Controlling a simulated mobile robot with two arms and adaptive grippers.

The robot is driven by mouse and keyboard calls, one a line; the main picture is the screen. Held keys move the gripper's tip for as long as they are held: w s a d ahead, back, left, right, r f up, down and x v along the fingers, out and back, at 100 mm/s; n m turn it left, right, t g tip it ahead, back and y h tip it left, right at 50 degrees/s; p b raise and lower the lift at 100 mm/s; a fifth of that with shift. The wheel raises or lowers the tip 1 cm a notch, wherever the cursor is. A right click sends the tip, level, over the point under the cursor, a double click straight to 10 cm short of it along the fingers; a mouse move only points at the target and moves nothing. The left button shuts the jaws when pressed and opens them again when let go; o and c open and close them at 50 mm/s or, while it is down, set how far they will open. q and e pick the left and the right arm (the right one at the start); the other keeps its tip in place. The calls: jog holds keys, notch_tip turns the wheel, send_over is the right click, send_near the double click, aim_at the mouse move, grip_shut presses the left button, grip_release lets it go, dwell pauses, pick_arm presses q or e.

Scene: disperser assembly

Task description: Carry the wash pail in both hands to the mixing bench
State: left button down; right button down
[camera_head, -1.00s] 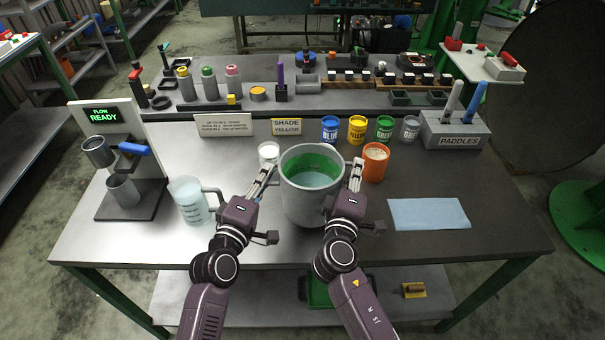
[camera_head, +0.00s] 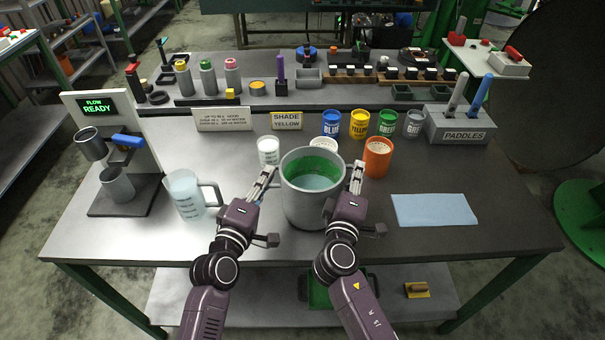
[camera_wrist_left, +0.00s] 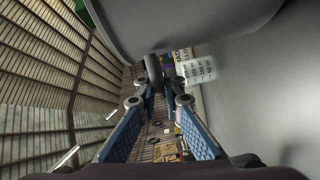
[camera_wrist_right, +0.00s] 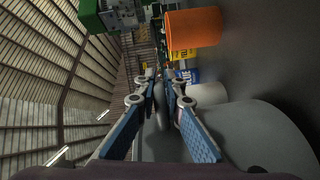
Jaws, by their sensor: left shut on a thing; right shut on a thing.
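The wash pail (camera_head: 312,203) is a grey bucket with a green band inside and pale liquid in it. It is upright at the front middle of the mixing bench (camera_head: 420,243) in the head view; whether its base touches the top I cannot tell. My left gripper (camera_head: 268,178) is shut at the pail's left side, and my right gripper (camera_head: 356,175) is shut at its right side. The pail's grey wall also fills the top of the left wrist view (camera_wrist_left: 190,25) and the lower right of the right wrist view (camera_wrist_right: 255,135). The gripped spots are partly hidden.
A measuring jug (camera_head: 186,195) stands left of the pail. A white cup (camera_head: 268,151) and an orange cup (camera_head: 378,158) stand close behind it. A blue cloth (camera_head: 433,210) lies at right. Paint cans, a paddle holder (camera_head: 461,128) and a flow stand (camera_head: 110,150) line the back and left.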

pick_arm(q)
jog(key=shift+f+b, duration=0.4)
jog(key=shift+f, duration=0.2)
pick_arm(e)
jog(key=shift+a+f, duration=0.1)
jog(key=shift+f, duration=0.25)
pick_arm(q)
jog(key=c, duration=2.5)
grip_release()
jog(key=shift+s+d+f, duration=0.1)
jog(key=shift+f, duration=0.15)
pick_arm(e)
jog(key=c, duration=2.5)
grip_release()
jog(key=shift+f, duration=0.25)
pick_arm(q)
jog(key=o, duration=0.4)
jog(key=shift+r, duration=0.15)
pick_arm(e)
jog(key=o, duration=0.5)
jog(key=shift+r, duration=0.1)
jog(key=shift+c, duration=0.2)
pick_arm(q)
jog(key=shift+r, duration=0.1)
